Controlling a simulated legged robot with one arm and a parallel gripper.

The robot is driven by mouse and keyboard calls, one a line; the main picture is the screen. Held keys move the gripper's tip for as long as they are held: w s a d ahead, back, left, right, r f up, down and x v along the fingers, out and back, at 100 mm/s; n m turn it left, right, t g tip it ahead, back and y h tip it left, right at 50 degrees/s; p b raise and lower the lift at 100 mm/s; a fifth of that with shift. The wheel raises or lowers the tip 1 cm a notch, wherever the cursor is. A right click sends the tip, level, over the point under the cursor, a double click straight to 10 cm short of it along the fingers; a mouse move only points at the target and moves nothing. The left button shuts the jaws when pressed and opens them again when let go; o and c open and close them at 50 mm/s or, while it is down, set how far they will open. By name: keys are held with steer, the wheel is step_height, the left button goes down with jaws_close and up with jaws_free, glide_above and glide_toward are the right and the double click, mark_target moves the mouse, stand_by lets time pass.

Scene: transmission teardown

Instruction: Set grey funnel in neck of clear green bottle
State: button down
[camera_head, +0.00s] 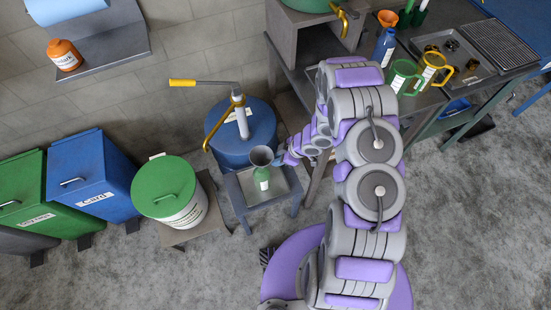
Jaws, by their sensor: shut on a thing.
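The grey funnel (262,155) is upright with its wide mouth facing up. It is directly over the clear green bottle (262,174), which stands upright with a white label. The funnel's lower end overlaps the top of the bottle in this view, and I cannot tell whether its spout is inside the neck or just above it. My gripper (277,161) reaches in from the right and is shut on the funnel at its right side. The fingertips are small and partly hidden at this distance.
The bottle stands on a small grey stand (235,194). A blue drum (225,145) with a yellow-handled pump (240,112) is close behind. A green-lidded drum (166,188) is to the left. A workbench (406,104) with jugs, a blue bottle and a tray is at upper right.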

steer(key=shift+a+f, duration=0.2)
steer(key=shift+a, duration=0.4)
steer(key=shift+a+f, duration=0.15)
steer(key=shift+a, duration=0.45)
steer(key=shift+d+f+p, duration=0.2)
steer(key=shift+d+p, duration=0.15)
steer(key=shift+d, duration=0.15)
steer(key=shift+d+f+p, duration=0.2)
steer(key=shift+d+p, duration=0.15)
steer(key=shift+d, duration=0.1)
stand_by(0.4)
steer(key=shift+a+f, duration=0.1)
steer(key=shift+a, duration=0.2)
steer(key=shift+d, duration=0.35)
steer(key=shift+a+f, duration=0.25)
steer(key=shift+a, duration=0.05)
